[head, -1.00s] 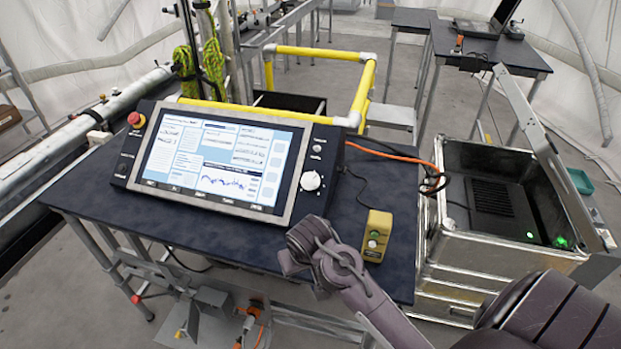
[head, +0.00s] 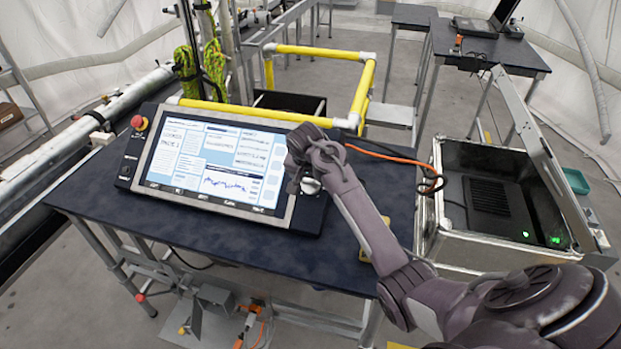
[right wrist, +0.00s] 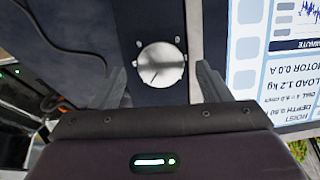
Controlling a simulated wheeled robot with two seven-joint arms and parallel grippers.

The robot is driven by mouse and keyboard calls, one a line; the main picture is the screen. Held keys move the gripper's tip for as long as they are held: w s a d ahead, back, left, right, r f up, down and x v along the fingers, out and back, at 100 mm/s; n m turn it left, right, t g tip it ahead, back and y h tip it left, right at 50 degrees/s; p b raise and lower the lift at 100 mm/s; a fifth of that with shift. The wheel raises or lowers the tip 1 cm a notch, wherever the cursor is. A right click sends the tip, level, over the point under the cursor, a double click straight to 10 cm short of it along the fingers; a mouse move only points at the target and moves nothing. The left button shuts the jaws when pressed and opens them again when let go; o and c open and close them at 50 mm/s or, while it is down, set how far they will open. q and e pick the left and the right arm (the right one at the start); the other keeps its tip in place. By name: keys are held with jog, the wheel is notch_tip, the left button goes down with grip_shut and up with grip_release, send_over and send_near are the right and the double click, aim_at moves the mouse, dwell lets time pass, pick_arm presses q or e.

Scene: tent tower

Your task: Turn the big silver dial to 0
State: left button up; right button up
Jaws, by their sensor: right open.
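The big silver dial (right wrist: 161,64) is round and sits on the dark right-hand strip of the control panel (head: 318,208). In the right wrist view it lies between the two finger tips, with small white marks on the panel near it. In the head view the dial (head: 311,186) is partly hidden by my right gripper (head: 298,180). My right gripper is open, with one finger on each side of the dial; I cannot tell whether they touch it. My left gripper is not in view.
The panel has a lit screen (head: 210,160) and a red stop button (head: 138,121). It stands on a dark table (head: 250,250). A yellow box (head: 364,256) is mostly hidden behind my right arm. An open metal case (head: 433,225) stands right of the table.

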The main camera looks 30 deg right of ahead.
aim_at(311, 185)
jog(key=shift+x, duration=1.1)
jog(key=shift+c, duration=0.2)
jog(key=c, duration=0.9)
jog(key=shift+n, duration=0.3)
